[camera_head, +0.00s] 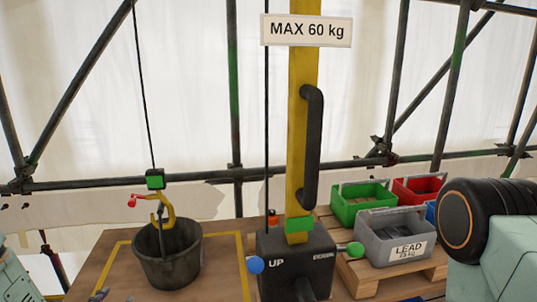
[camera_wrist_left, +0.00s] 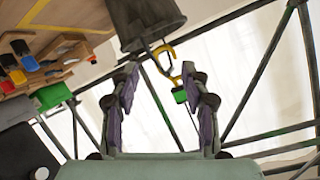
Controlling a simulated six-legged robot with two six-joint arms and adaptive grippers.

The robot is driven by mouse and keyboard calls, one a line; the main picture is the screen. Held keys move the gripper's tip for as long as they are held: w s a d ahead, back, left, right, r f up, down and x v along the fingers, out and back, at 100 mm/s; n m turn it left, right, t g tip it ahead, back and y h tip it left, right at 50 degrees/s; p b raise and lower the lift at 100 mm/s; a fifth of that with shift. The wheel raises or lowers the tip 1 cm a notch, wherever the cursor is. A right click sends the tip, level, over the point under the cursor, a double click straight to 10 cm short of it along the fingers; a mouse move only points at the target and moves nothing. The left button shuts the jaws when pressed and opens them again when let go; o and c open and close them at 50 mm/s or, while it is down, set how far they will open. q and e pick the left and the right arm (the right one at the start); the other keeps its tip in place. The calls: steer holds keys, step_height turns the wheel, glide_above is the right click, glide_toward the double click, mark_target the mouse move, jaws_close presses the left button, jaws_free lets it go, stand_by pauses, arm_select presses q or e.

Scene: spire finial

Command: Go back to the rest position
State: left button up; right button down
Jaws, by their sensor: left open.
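My left gripper shows in the left wrist view (camera_wrist_left: 160,75) with its two fingers spread apart and nothing between them. In the head view only small grey tips of the left gripper (camera_head: 110,297) show at the bottom edge, below the black bucket (camera_head: 168,265); the rest is cut off. The bucket stands on the wooden deck under a yellow hook (camera_head: 168,212) on a cable. Beyond the fingers, the wrist view also shows the bucket (camera_wrist_left: 148,22) and the hook (camera_wrist_left: 163,55). My right gripper is out of view.
A yellow post with a black handle (camera_head: 313,145) rises from a dark control box (camera_head: 295,262) with a blue UP knob (camera_head: 255,264). Right of it, a grey LEAD bin (camera_head: 392,238), a green bin (camera_head: 362,202) and a red bin (camera_head: 418,188) sit on a pallet. Scaffold poles stand behind.

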arm_select(q)
steer(key=s+d+f+n+g+h+b, duration=0.1)
steer(key=s+d+f+g+b, duration=0.3)
steer(key=s+f+b, duration=0.3)
steer(key=s+d+f+n+g+b, duration=0.1)
steer(key=s+d+f+g+b, duration=0.4)
steer(key=s+f, duration=1)
steer(key=s+d+f+n+g+h+b, duration=0.1)
steer(key=s+d+f+g+b, duration=0.3)
steer(key=s+f+b, duration=0.5)
step_height(320, 180, down, 4)
steer(key=shift+s+d+r+h+b, duration=0.1)
steer(key=shift+s+d+h+b, duration=0.2)
steer(key=shift+s+d, duration=0.8)
